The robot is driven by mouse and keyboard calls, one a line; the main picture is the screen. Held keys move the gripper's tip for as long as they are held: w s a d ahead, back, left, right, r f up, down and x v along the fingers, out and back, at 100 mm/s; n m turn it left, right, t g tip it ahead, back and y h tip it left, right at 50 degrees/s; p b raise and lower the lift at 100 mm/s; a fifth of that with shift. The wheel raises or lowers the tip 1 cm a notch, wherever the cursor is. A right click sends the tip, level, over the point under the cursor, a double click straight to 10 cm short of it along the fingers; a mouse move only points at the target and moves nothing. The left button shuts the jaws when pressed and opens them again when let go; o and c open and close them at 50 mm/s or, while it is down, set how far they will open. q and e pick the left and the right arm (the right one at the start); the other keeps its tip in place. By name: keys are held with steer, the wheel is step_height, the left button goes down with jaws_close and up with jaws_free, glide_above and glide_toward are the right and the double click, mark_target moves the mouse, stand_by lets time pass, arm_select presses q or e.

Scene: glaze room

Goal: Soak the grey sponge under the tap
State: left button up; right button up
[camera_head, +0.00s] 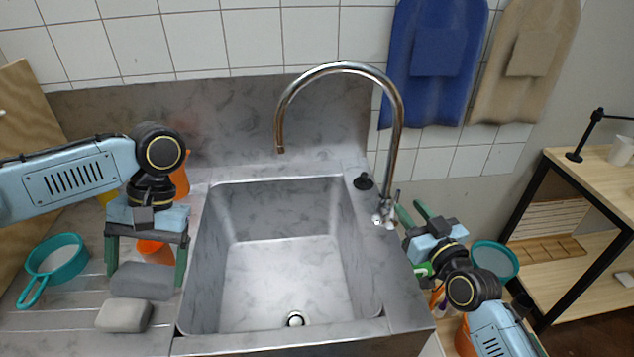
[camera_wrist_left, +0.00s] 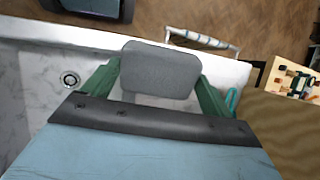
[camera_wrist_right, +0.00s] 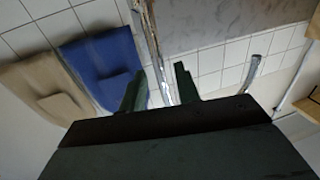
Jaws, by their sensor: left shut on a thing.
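The grey sponge (camera_head: 143,280) is between the two fingers of my left gripper (camera_head: 146,275), which is shut on it above the drainboard left of the sink. It also shows between the fingers in the left wrist view (camera_wrist_left: 160,72). The chrome tap (camera_head: 397,130) stands at the sink's back right corner, its spout curving over the basin (camera_head: 285,265). No water shows. Its lever (camera_head: 393,203) is on the right side. My right gripper (camera_head: 412,210) is open and empty, just right of the lever. The right wrist view shows the tap's column (camera_wrist_right: 154,45) beyond the fingers.
A paler sponge (camera_head: 124,316) lies on the drainboard near the held one. A teal sieve-like item (camera_head: 55,258) is at the left and orange bottles (camera_head: 180,180) stand behind my left gripper. A black stopper (camera_head: 363,181) sits on the back rim. The basin is empty.

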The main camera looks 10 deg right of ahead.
glide_above(388, 214)
stand_by(0.4)
jaws_close()
